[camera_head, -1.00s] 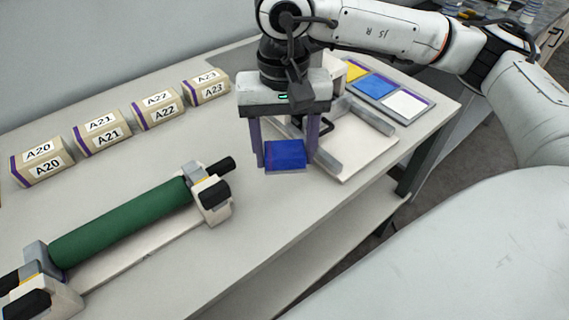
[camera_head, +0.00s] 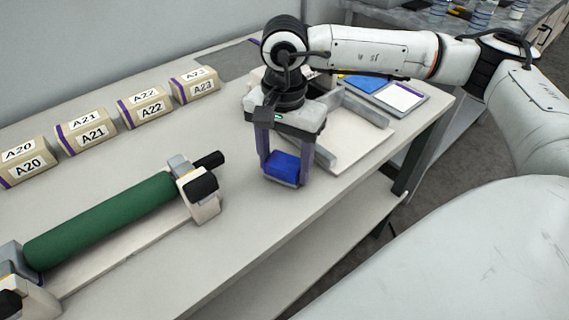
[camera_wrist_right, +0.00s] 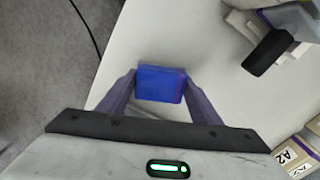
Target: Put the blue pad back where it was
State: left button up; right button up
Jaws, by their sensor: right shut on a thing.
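The blue pad (camera_head: 283,168) is a small block held between the two purple-grey fingers of my right gripper (camera_head: 287,172). In the right wrist view the pad (camera_wrist_right: 161,84) sits between the fingertips of the gripper (camera_wrist_right: 160,92), over the pale table. I cannot tell exactly how high it is above the tabletop. A flat tray (camera_head: 424,103) at the table's right end bears a blue square (camera_head: 366,83) and a white square (camera_head: 402,96); my arm hides its far part. My left gripper is not in view.
A green roll (camera_head: 103,220) lies in a stand (camera_head: 203,205) at the left. Several labelled boxes (camera_head: 143,106) line the back. A white frame with grey rails (camera_head: 363,107) stands between my right gripper and the tray. The table's front edge is close to the gripper.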

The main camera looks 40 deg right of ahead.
aim_at(284, 162)
jog(key=shift+f, duration=0.4)
jog(key=shift+f, duration=0.25)
jog(key=o, duration=1.1)
jog(key=shift+r, duration=0.1)
notch_tip(284, 162, up, 12)
jog(key=shift+r, duration=0.2)
